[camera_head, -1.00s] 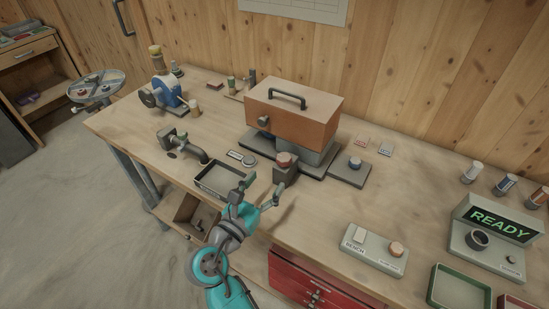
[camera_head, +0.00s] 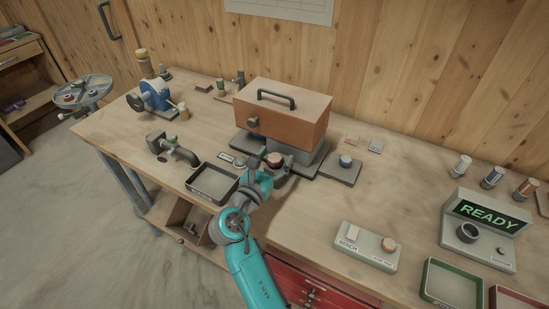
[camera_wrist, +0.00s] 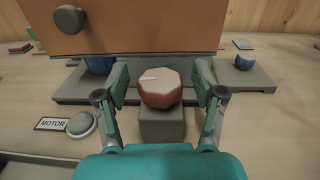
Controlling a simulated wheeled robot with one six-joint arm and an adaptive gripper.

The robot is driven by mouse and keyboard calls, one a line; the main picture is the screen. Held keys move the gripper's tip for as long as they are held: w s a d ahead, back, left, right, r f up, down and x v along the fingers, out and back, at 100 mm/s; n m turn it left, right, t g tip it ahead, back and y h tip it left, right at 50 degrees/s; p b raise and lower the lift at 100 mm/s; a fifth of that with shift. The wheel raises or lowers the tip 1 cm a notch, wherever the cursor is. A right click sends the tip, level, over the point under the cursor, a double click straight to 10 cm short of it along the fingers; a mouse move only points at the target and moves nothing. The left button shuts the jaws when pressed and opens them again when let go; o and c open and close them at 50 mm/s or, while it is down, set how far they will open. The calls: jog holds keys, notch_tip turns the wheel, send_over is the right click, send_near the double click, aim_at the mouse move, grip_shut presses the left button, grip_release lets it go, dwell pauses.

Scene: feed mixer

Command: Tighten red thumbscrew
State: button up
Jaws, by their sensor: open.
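The red thumbscrew (camera_wrist: 160,88) is a faceted knob with a pale line on its top, on a grey block (camera_wrist: 162,125) in front of the orange-brown mixer housing (camera_wrist: 125,27). In the head view the thumbscrew (camera_head: 275,159) is partly hidden by my arm. My gripper (camera_wrist: 161,85) is open, with one finger on each side of the thumbscrew. A gap shows between each finger and the knob in the wrist view. In the head view my gripper (camera_head: 268,168) is at the block, its fingers partly hidden.
A round button (camera_wrist: 81,124) beside a MOTOR label (camera_wrist: 62,124) lies left of my gripper. A black tray (camera_head: 213,181) and a tap-like pipe (camera_head: 177,152) stand further left. A BENCH box (camera_head: 366,246) and a READY display (camera_head: 487,218) stand to the right. Bare bench lies between.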

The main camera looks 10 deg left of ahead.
jog(key=c, duration=1.2)
jog(key=shift+o, duration=0.2)
jog(key=shift+m+h, duration=0.3)
jog(key=shift+h, duration=0.2)
jog(key=m+g+h, duration=0.1)
jog(key=m+h, duration=0.1)
jog(key=m+g+h, duration=0.2)
jog(key=h, duration=0.1)
jog(key=shift+a+g+h, duration=0.15)
jog(key=shift+g+h, duration=0.15)
jog(key=m+g+h, duration=0.2)
jog(key=g, duration=0.1)
jog(key=shift+r+m+h, duration=0.1)
jog(key=shift+m+h, duration=0.3)
jog(key=shift+m+g+h, duration=1.2)
jog(key=shift+m+g, duration=0.4)
jog(key=shift+g, duration=0.9)
jog(key=o, duration=1.2)
jog(key=shift+c, duration=0.2)
